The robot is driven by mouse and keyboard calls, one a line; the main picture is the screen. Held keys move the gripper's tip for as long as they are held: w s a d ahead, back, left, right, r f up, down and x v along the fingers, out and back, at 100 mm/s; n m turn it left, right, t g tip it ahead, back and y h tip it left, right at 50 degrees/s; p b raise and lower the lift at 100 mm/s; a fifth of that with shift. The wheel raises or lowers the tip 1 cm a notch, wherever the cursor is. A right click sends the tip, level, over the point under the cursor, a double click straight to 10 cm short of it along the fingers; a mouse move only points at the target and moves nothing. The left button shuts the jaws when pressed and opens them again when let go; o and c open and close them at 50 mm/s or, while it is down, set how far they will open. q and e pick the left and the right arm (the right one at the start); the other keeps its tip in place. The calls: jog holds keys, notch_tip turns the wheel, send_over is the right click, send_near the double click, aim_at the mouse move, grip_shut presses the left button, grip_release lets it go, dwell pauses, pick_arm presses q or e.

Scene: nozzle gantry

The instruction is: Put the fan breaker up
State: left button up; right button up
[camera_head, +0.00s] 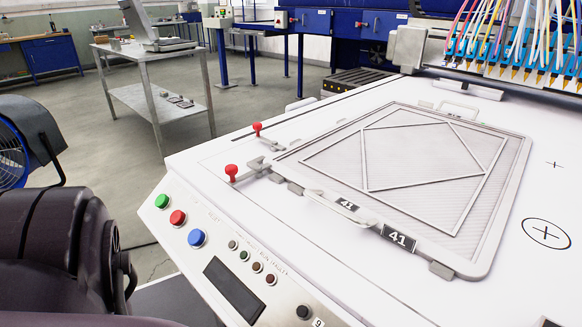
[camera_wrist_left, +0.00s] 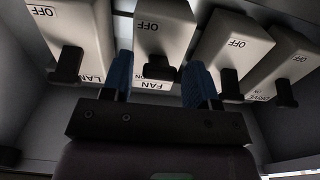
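In the left wrist view the fan breaker (camera_wrist_left: 160,25) is a pale housing marked OFF and FAN. Its dark lever (camera_wrist_left: 158,70) sits at the FAN end, away from the OFF mark. My left gripper (camera_wrist_left: 158,82) has blue fingers, one to each side of this lever. The fingers are apart, with gaps between them and the lever, so the gripper is open and not clamped on it. The head view shows neither the breakers nor either gripper; my dark arm is at its lower left.
Similar breakers flank it closely: one at left (camera_wrist_left: 70,25), and others at right (camera_wrist_left: 235,40), (camera_wrist_left: 290,62), with levers at the same end. Enclosure walls surround them. In the head view are a white machine bed (camera_head: 540,190) with a framed screen (camera_head: 400,160), a button panel (camera_head: 240,270) and a metal table (camera_head: 150,65).

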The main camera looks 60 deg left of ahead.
pick_arm(q)
jog(key=c, duration=0.8)
jog(key=shift+o, duration=0.2)
jog(key=shift+w+r+g+p, duration=0.35)
jog(key=shift+r+p, duration=0.3)
jog(key=shift+p, duration=0.35)
jog(key=shift+r+g+h+p, duration=0.4)
jog(key=shift+g+p, duration=0.15)
jog(key=shift+p, duration=0.35)
jog(key=g+p, duration=0.1)
jog(key=p, duration=0.1)
jog(key=shift+r+g+p, duration=0.3)
jog(key=shift+r+g, duration=0.1)
jog(key=shift+g+h+p, duration=0.3)
jog(key=shift+g+p, duration=0.3)
jog(key=shift+s, duration=0.1)
jog(key=shift+s+f+g, duration=0.2)
jog(key=shift+g, duration=0.1)
pick_arm(e)
jog(key=shift+s+d+r+m+g+h, duration=0.15)
jog(key=shift+s+d+r+m+g, duration=0.15)
jog(key=shift+s+m, duration=0.3)
jog(key=shift+s+d+r+m+g+h, duration=0.2)
jog(key=shift+s+d+r+m, duration=0.2)
jog(key=shift+s+m, duration=0.15)
